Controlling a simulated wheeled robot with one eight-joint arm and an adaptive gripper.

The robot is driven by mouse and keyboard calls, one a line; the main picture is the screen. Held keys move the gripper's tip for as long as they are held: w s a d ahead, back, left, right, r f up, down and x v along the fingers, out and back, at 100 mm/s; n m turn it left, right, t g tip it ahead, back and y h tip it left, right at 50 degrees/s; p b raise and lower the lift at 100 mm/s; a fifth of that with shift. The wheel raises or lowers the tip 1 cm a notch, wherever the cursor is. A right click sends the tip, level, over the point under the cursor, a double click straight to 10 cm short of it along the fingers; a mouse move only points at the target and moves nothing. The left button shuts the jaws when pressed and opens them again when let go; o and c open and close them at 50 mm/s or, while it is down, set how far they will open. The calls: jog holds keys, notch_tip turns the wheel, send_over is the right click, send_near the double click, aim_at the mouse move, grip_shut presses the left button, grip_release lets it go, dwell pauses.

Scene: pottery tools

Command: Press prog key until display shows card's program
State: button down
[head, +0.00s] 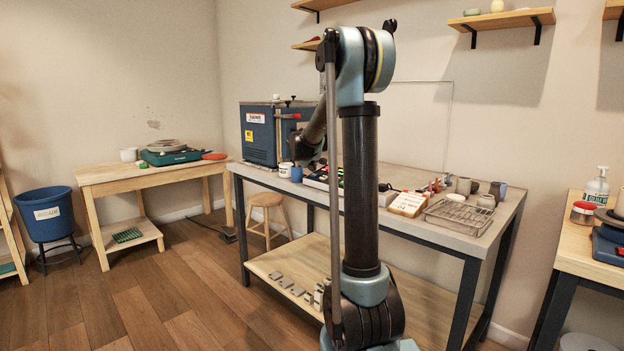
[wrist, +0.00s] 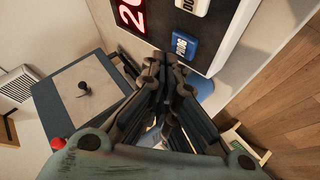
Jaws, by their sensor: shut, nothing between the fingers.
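In the wrist view the blue PROG key (wrist: 184,44) sits on a dark control panel, below a white key (wrist: 194,6) cut by the top edge. The display (wrist: 131,14) shows red digits, partly cut off; a 2 is readable, the rest is not certain. My gripper (wrist: 168,60) is shut and empty, its tips just beside the PROG key's lower left edge; I cannot tell if they touch. In the head view a card (head: 408,203) with small print lies on the grey table; its program number is too small to read surely. My arm partly hides the control panel (head: 318,179).
The blue kiln (head: 259,134) stands at the table's back left. A wire rack (head: 460,214) and several cups stand right of the card.

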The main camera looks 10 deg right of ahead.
jog(key=shift+s+a+r, duration=0.1)
jog(key=shift+a+r, duration=0.1)
jog(key=shift+r, duration=0.6)
jog(key=shift+s+a+r, duration=0.15)
jog(key=shift+r, duration=0.65)
jog(key=shift+s+a+r, duration=0.1)
jog(key=shift+a+r, duration=0.1)
jog(key=shift+r, duration=0.6)
jog(key=shift+s, duration=0.1)
